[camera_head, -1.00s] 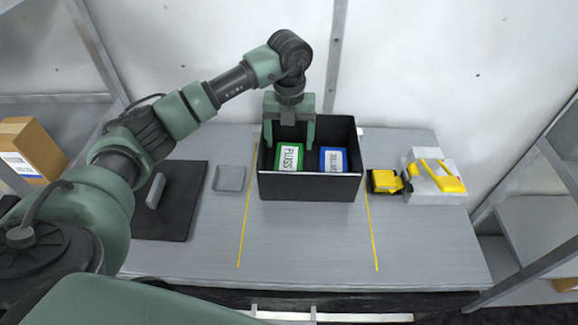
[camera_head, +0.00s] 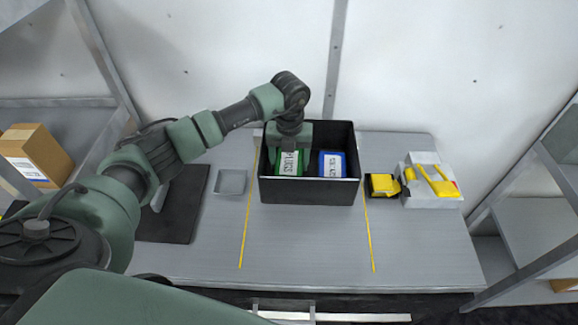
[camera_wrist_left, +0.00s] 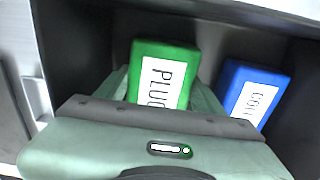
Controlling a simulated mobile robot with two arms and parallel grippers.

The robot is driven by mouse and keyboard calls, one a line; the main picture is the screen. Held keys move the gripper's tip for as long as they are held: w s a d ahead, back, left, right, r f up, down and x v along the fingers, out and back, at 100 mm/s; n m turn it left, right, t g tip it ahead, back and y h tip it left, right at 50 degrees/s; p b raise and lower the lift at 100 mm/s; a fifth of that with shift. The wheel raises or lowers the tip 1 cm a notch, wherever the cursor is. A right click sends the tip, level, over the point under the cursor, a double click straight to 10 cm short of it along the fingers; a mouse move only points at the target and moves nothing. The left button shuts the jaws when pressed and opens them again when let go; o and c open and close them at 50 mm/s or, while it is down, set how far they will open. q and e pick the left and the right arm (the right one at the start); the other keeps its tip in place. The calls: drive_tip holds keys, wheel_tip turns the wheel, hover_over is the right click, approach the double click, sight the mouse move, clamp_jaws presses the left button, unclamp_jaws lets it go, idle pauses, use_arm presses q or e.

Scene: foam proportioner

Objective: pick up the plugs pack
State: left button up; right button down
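The plugs pack (camera_head: 291,169) is green with a white label and stands in the left part of a black bin (camera_head: 310,192). In the left wrist view the pack (camera_wrist_left: 163,75) reads "PLUG" and its lower part is hidden by my gripper. My left gripper (camera_head: 289,157) is down inside the bin, over the pack. In the wrist view its open fingers (camera_wrist_left: 163,88) lie on either side of the pack; contact cannot be made out. My right gripper is not in view.
A blue pack (camera_head: 333,164) stands in the bin to the right of the green one. On the table are a small grey tray (camera_head: 230,182), a dark mat (camera_head: 180,228) and a white block with yellow parts (camera_head: 432,181). The table front is clear.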

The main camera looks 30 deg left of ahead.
use_arm(q)
drive_tip(key=shift+c, duration=1.3)
drive_tip(key=shift+r, duration=0.15)
